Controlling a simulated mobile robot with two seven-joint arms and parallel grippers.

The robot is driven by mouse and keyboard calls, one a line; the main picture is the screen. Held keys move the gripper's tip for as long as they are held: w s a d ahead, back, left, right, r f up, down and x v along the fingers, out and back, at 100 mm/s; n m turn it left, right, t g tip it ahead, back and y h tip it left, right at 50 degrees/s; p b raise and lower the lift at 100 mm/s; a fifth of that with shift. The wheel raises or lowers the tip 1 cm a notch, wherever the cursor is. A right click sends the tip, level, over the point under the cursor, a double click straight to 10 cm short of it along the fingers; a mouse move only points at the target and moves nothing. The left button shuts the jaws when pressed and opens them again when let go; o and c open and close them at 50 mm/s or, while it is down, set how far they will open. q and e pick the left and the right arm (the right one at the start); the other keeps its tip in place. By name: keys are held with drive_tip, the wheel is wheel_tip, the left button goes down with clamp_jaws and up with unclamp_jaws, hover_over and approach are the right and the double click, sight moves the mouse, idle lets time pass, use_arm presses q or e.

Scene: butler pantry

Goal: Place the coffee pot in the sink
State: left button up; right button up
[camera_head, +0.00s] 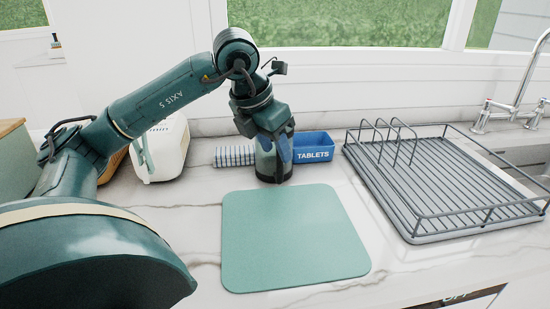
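What looks like the coffee pot (265,167), a small glassy cylinder with a dark base, stands upright on the counter behind the green mat. My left gripper (276,148) points down over it from above, with its fingers at the pot's upper part. The gripper and wrist hide the pot's top, and I cannot tell whether the fingers are closed on it. The sink (541,170) shows only in part at the right edge, below the chrome faucet (519,100). My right gripper is not in view.
A green mat (290,240) lies empty in front of the pot. A blue "TABLETS" bin (314,148) and a striped cloth (234,156) sit close beside the pot. A wire dish rack (445,185) stands between the mat and the sink. A white appliance (165,148) is at left.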

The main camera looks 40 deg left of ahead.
sight(280, 180)
use_arm(q)
drive_tip(key=shift+s+x, duration=0.2)
drive_tip(key=shift+x, duration=2.9)
drive_tip(key=shift+a, duration=0.15)
drive_tip(key=shift+c, duration=0.3)
clamp_jaws()
